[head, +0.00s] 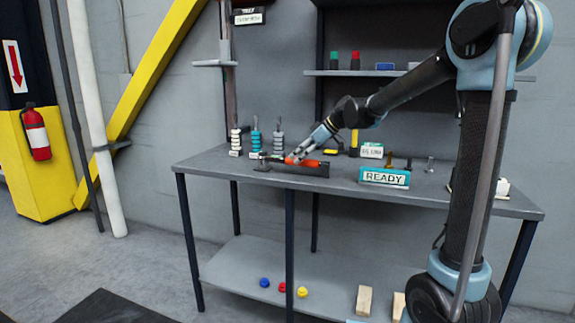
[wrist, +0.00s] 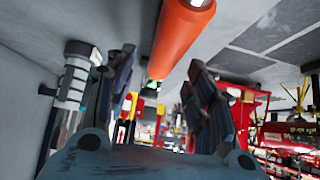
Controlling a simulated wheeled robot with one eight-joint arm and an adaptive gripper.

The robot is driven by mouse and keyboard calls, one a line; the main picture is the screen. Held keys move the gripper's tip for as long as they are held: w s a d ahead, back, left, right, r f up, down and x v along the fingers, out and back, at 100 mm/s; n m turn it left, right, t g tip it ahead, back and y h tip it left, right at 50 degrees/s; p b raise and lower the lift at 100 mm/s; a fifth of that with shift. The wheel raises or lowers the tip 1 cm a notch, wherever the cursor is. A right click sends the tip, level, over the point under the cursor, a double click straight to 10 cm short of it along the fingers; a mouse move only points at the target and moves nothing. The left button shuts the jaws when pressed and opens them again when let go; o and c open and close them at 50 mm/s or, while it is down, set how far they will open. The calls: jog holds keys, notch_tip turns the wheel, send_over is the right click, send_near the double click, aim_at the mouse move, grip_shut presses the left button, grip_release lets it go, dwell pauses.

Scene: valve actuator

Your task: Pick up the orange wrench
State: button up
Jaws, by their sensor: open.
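The orange wrench (head: 308,163) lies at a dark holder near the front edge of the grey workbench (head: 232,166). My gripper (head: 296,154) reaches down to it from the right, and its tips hide part of the wrench. In the wrist view the orange handle (wrist: 181,38) is large and close, running from the top edge to the middle. The two dark fingers of my gripper (wrist: 162,98) stand apart on either side of the handle's lower end. The gripper is open. I cannot tell whether the fingers touch the handle.
Spools on upright posts (head: 255,140) stand behind and left of the gripper. A READY sign (head: 384,177), a green-and-white box (head: 372,150) and small fittings stand to the right. A shelf (head: 420,73) hangs above the back. The bench's far left corner is clear.

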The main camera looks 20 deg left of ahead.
aim_at(291, 162)
jog(key=shift+x, duration=2.7)
grip_shut()
